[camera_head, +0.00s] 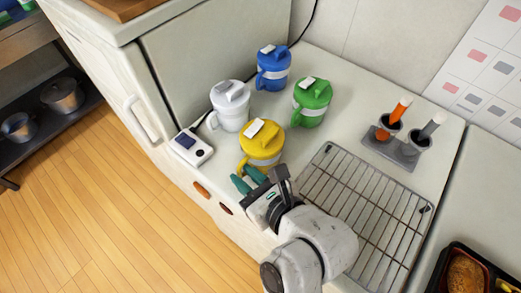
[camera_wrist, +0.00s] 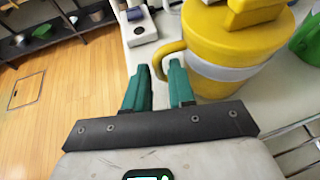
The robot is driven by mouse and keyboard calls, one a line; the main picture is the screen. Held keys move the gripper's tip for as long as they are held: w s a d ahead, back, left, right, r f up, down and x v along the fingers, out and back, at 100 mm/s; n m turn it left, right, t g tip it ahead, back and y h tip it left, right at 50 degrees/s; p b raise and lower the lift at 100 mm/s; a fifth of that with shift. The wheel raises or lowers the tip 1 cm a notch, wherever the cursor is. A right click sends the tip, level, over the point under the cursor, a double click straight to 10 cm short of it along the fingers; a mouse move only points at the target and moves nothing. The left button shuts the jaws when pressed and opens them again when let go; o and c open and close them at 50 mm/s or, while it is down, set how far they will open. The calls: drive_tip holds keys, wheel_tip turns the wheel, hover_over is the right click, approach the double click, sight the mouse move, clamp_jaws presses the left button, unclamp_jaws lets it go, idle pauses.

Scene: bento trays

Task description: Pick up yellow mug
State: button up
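The yellow mug (camera_head: 262,143) stands upright on the white counter, with a yellow lid and a pale band around its body. Its handle points left, toward the counter's front edge. In the wrist view the yellow mug (camera_wrist: 225,45) fills the upper right, its handle near the fingertips. My gripper (camera_head: 248,179) is at the front-left side of the mug. In the wrist view my gripper (camera_wrist: 160,78) has its green fingers apart, with a clear gap and nothing held between them. The right finger is close to the handle; I cannot tell if they touch.
A white mug (camera_head: 230,104), a blue mug (camera_head: 272,70) and a green mug (camera_head: 311,100) stand close behind the yellow one. A small white device (camera_head: 192,147) sits at left. A wire rack (camera_head: 365,205) lies to the right, with a grey holder (camera_head: 398,150) behind it.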

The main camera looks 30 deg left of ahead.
drive_tip(key=x, duration=0.4)
drive_tip(key=shift+a, duration=0.25)
clamp_jaws()
